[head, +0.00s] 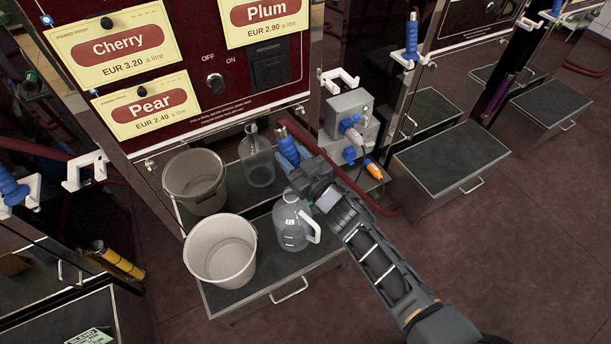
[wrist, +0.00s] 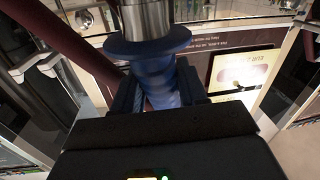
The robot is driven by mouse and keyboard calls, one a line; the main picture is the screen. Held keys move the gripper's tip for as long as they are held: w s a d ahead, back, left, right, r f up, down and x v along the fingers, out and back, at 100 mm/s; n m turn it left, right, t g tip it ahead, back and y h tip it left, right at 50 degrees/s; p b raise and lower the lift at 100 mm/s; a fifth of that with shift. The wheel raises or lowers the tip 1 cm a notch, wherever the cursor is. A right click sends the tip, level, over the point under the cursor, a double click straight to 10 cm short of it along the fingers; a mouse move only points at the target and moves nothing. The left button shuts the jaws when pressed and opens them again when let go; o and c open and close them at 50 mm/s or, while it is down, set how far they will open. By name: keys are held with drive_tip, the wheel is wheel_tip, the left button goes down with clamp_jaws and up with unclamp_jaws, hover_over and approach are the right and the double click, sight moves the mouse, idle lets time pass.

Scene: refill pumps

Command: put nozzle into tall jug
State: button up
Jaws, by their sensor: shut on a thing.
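My gripper (head: 299,170) is shut on the blue nozzle (head: 287,150), above the drawer-fronted shelf. In the wrist view the nozzle's blue body (wrist: 155,82) sits between my fingers, with a blue collar and a metal part beyond. A clear, narrow-necked jug (head: 258,165) stands at the back of the shelf, left of the nozzle. A clear jug with a white handle (head: 292,225) stands nearer the front, below my gripper. I cannot tell for certain which is the tall jug. The nozzle appears outside both jugs; its outlet is not clearly visible.
Two pails stand to the left, a grey one (head: 195,181) behind a white one (head: 220,250). A grey box with blue sockets (head: 350,125) and an orange-tipped plug (head: 374,170) are to the right. A dark red hose (head: 365,196) loops beside my arm.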

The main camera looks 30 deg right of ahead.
drive_tip(key=w, duration=0.1)
drive_tip(key=w+a, duration=0.1)
drive_tip(key=w, duration=0.1)
drive_tip(key=shift+b, duration=0.4)
drive_tip(key=shift+d+f, duration=0.1)
wheel_tip(320, 180, down, 5)
drive_tip(key=b, duration=0.5)
wheel_tip(320, 180, down, 8)
drive_tip(key=b, duration=0.7)
drive_tip(key=shift+r, duration=0.2)
drive_tip(key=o, duration=1.3)
drive_tip(key=shift+c, duration=0.2)
drive_tip(key=s+d+p, duration=0.1)
drive_tip(key=s+p, duration=0.1)
drive_tip(key=s, duration=0.5)
drive_tip(key=shift+s, duration=0.35)
